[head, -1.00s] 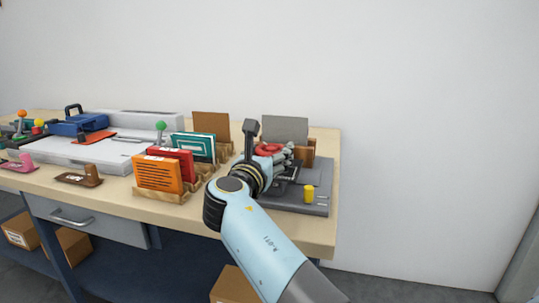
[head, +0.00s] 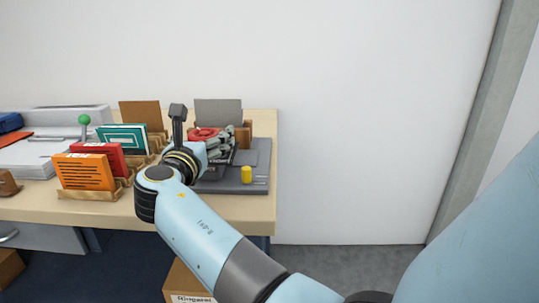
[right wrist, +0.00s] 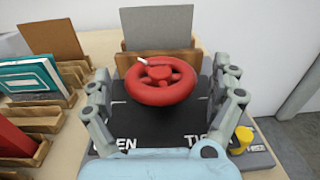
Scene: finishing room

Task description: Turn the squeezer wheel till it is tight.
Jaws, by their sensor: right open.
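The red squeezer wheel (right wrist: 160,82) sits on a dark plate with a label ending in "EN" at lower left and one starting "TIG" at lower right. A small white mark shows on the wheel's far left rim. In the head view the wheel (head: 203,133) is partly hidden behind my right gripper (head: 221,143). In the right wrist view my right gripper (right wrist: 165,84) is open, with one finger on each side of the wheel and visible gaps between. My left gripper is out of view.
A yellow knob (head: 246,175) stands on the grey base (head: 232,188), right of the wheel. A grey board (head: 218,112) stands in a wooden holder behind. Wooden racks with orange (head: 84,171), red and teal cards stand to the left. The bench's right edge is close.

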